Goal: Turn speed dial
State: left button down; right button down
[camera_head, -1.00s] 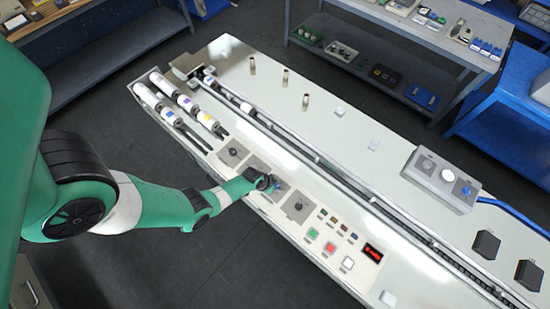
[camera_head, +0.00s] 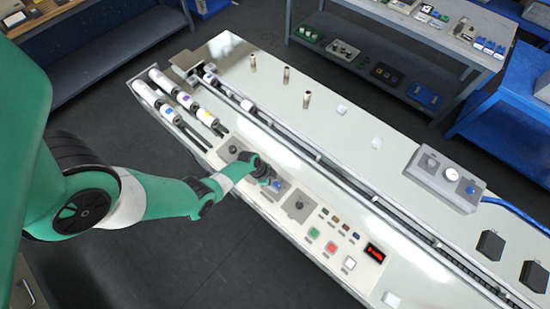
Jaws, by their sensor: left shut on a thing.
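The machine's control strip (camera_head: 314,217) carries a row of dark dials on grey plates. One dial (camera_head: 233,149) is upper left and another (camera_head: 298,204) is lower right of my left gripper. My left gripper (camera_head: 266,178) is down at the middle plate between them, shut on the middle dial, whose knob is mostly hidden by the gripper. A small blue spot (camera_head: 277,184) shows just right of the fingers. Which dial is labelled speed is not readable. My right gripper is not in view.
Green (camera_head: 313,233), red (camera_head: 331,247) and white (camera_head: 349,263) buttons and a red-lit display (camera_head: 375,253) lie lower right on the strip. White rolls (camera_head: 187,101) stand at the upper left. A long rail (camera_head: 300,148) runs behind the strip.

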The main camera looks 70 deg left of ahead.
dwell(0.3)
pick_arm(q)
jog(key=shift+c, duration=1.9)
grip_release()
jog(key=p+v, duration=1.1)
jog(key=p, duration=0.1)
jog(key=shift+r, duration=0.3)
